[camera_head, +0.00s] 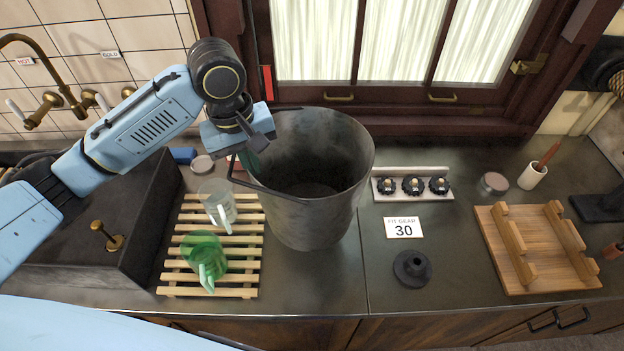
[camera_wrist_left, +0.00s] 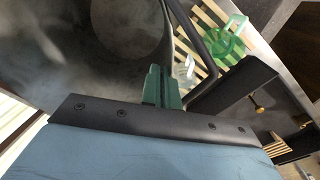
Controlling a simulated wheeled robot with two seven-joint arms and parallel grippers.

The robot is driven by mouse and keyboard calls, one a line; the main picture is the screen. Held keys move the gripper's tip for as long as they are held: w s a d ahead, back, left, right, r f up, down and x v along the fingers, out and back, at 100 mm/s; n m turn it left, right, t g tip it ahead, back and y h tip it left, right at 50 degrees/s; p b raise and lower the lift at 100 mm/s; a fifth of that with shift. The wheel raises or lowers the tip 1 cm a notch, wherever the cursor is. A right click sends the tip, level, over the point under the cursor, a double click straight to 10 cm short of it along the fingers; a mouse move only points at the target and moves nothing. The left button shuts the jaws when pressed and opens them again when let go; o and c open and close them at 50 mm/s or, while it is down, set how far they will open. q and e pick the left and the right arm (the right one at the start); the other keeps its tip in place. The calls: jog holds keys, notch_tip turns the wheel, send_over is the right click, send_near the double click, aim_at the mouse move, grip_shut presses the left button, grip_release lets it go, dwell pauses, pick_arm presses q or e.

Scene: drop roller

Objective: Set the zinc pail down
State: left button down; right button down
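The zinc pail (camera_head: 312,215) is a large grey metal bucket in the middle of the head view, with its open mouth facing up. It stands roughly upright over the counter, beside the slatted rack. I cannot tell whether its base touches the counter. My left gripper (camera_head: 250,155) is at the pail's left rim, near the handle. In the left wrist view its green fingers (camera_wrist_left: 161,87) are close together at the pail's edge, and the pail's inside (camera_wrist_left: 60,50) fills the upper left. The exact contact is partly hidden. My right gripper is not in view.
A slatted rack (camera_head: 200,291) with a clear mug (camera_head: 215,200) and a green mug (camera_head: 203,252) is left of the pail. Right are a knob strip (camera_head: 413,198), a "30" card (camera_head: 404,227), a black round part (camera_head: 412,268) and a wooden stand (camera_head: 535,250). The window is behind.

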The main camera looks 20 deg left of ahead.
pick_arm(q)
jog(key=shift+w+f, duration=0.15)
jog(key=shift+w, duration=0.1)
notch_tip(320, 180, down, 9)
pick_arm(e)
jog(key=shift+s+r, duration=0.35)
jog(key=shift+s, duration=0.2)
pick_arm(q)
jog(key=c, duration=2)
grip_release()
jog(key=shift+s+f, duration=0.15)
jog(key=shift+f, duration=0.1)
jog(key=shift+c, duration=0.2)
jog(key=o, duration=0.4)
jog(key=shift+c, duration=0.2)
notch_tip(320, 180, up, 12)
jog(key=a, duration=0.1)
jog(key=shift+s, duration=0.4)
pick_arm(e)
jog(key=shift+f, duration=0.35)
